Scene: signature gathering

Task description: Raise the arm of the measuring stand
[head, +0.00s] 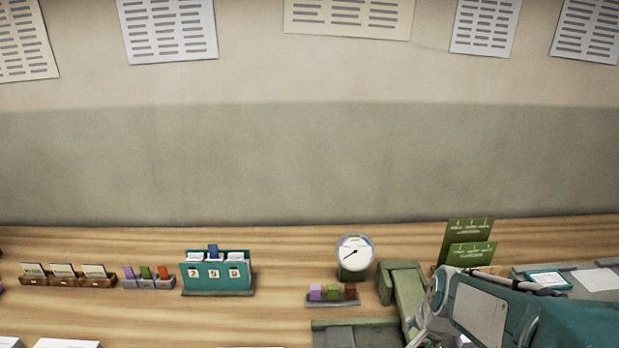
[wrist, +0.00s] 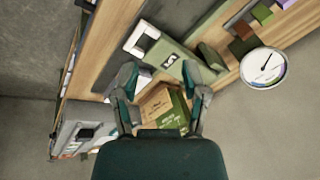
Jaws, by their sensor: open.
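The green measuring stand (head: 408,288) is at the lower right of the head view, with a grey-green base (head: 340,336) cut off by the bottom edge. In the wrist view a pale green bar, seemingly its arm (wrist: 182,66), runs diagonally just beyond my fingertips, with a white square frame (wrist: 142,40) at its upper left end. My gripper (wrist: 159,76) is open, its two fingers apart with nothing held between them. I cannot tell whether a finger touches the bar. My teal arm hides part of the stand's right side in the head view.
A round dial (head: 355,252) stands behind a small tray of coloured blocks (head: 333,294), left of the stand. Green cards (head: 470,240) stand behind my arm. A teal card holder (head: 217,275) and small card racks are farther left. Wood between them is clear.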

